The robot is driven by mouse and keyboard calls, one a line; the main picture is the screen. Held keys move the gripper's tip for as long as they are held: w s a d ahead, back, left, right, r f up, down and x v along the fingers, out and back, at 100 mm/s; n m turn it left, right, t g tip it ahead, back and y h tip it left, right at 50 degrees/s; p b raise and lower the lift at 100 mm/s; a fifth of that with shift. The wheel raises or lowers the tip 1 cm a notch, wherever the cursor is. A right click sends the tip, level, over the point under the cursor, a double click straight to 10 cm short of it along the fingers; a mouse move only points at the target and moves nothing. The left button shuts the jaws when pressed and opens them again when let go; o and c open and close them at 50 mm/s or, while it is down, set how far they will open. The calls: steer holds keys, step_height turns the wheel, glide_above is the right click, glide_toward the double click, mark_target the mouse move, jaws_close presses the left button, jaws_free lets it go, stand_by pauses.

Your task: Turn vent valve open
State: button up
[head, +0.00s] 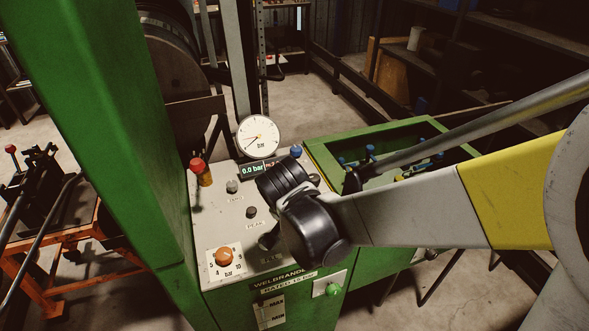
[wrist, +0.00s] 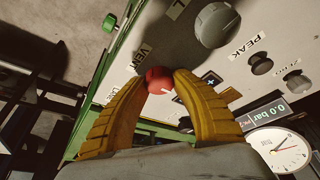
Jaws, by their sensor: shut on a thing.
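In the head view, my black wrist covers the knob and the fingers over the right part of the panel (head: 212,205).
A round gauge (head: 258,136) stands at the panel's back, above a display (head: 252,170) reading 0.0 bar. An orange dial knob (head: 224,257), a red-topped fitting (head: 197,166) and a green front knob (head: 332,290) are nearby. A large grey knob (wrist: 217,25) is close to my right finger.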

steer(key=shift+m, duration=0.4)
steer(key=o, duration=1.2)
steer(key=shift+r, duration=0.1)
steer(key=v, duration=1.1)
steer(key=shift+a+r, duration=0.15)
steer(key=shift+r, duration=0.25)
